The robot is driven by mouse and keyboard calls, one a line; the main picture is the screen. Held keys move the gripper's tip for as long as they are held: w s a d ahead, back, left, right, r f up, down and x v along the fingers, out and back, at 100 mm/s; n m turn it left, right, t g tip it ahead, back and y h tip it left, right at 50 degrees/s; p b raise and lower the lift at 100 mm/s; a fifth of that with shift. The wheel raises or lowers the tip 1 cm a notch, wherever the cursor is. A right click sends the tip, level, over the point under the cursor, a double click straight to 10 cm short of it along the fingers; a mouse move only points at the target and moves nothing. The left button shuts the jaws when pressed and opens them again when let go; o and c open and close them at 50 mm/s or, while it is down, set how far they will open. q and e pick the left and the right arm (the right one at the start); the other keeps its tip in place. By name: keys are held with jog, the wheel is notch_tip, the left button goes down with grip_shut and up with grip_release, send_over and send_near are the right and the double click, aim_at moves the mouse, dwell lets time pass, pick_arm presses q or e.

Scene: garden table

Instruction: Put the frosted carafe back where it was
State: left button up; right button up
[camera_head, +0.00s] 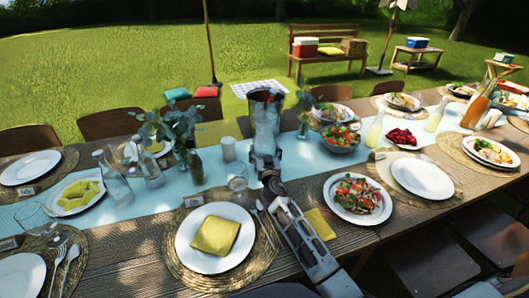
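I cannot tell whether the carafe's base touches the table. My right arm reaches in from the bottom, right of centre. My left gripper is not in view.
A glass (237,177) and a white candle (228,150) stand left of the gripper. Clear bottles (117,186) and a leafy vase (181,130) are further left. A salad bowl (340,137) is to the right. A plate with a yellow napkin (190,241) lies in front.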

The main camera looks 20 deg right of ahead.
jog(key=shift+r, duration=0.1)
jog(key=o, duration=1.7)
jog(key=shift+s+a, duration=0.2)
jog(key=shift+s, duration=1.05)
jog(key=shift+s+a, duration=0.2)
jog(key=shift+s, duration=1.05)
jog(key=shift+s+a, duration=0.2)
jog(key=shift+s, duration=1.05)
